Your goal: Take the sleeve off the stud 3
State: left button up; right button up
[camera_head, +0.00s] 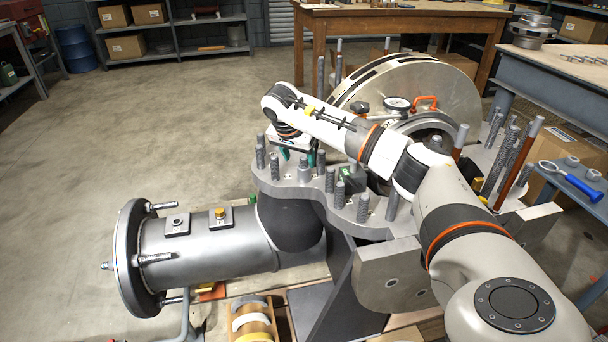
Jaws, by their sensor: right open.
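The grey casing flange (285,183) carries several upright threaded studs around its edge, such as one at its left end (275,167) and one nearer the front (363,208). Small labels beside the studs are too small to read, so I cannot tell which is stud 3. No sleeve can be told apart clearly from the studs. My right gripper (293,156) points down over the flange's left lobe, among the studs. Its green-tipped fingers are apart, close to a short stud (304,170); touching or not cannot be told. My left gripper is not in view.
A large round metal casing part (440,85) with a dial gauge (397,103) stands behind my right arm. Tall brown rods (518,165) rise on the right. A grey pipe (205,250) extends left. A blue-handled wrench (575,183) lies right. The left floor is clear.

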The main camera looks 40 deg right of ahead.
aim_at(302, 162)
jog(key=x, duration=0.2)
jog(key=s+x, duration=0.1)
jog(key=x, duration=0.1)
jog(key=shift+w+d+b, duration=0.1)
jog(key=shift+b, duration=0.25)
jog(key=shift+w+d+f, duration=0.15)
jog(key=shift+d+f, duration=0.1)
jog(key=shift+f, duration=0.25)
jog(key=c, duration=1.1)
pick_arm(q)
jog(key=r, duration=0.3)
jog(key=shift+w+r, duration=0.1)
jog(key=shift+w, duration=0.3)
pick_arm(e)
jog(key=shift+c, duration=0.3)
jog(key=shift+r, duration=0.15)
